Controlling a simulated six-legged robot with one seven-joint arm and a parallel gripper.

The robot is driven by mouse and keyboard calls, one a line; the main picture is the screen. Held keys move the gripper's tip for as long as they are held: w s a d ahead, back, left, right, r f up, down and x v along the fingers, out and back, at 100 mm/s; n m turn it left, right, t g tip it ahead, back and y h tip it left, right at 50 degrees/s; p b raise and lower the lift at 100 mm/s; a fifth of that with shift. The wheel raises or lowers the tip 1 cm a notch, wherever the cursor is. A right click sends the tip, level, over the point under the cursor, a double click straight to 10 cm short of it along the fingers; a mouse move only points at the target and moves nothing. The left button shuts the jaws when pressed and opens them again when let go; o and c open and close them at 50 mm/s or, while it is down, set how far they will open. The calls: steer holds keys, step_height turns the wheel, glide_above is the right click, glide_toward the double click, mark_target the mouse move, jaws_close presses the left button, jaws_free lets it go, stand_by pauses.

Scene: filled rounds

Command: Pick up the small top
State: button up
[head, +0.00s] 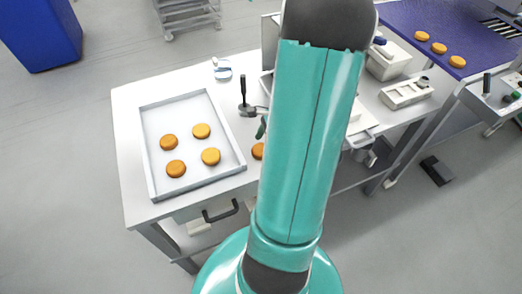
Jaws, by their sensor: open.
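Several small orange-brown rounds lie on the white worktable. One round (258,151) lies outside the tray and is partly hidden behind my arm. A group of rounds (201,131) lies in the shallow white tray (150,172) at the left. I cannot tell which of these is the small top, or whether it is hidden behind my arm. My teal arm stands across the middle of the view and covers much of the table. My gripper is not clearly visible behind it. A small dark piece shows at the arm's left edge, and I cannot tell what it belongs to.
A black upright handle (244,100) stands right of the tray. A white holder (405,93) is at the table's right. A blue belt (440,20) carries more rounds at the upper right. A blue bin (40,35) stands at the upper left.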

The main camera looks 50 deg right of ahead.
steer(key=shift+w+a+f, duration=0.1)
steer(key=shift+a+f, duration=0.05)
steer(key=shift+f, duration=0.25)
steer(key=c, duration=0.8)
steer(key=shift+r, duration=0.2)
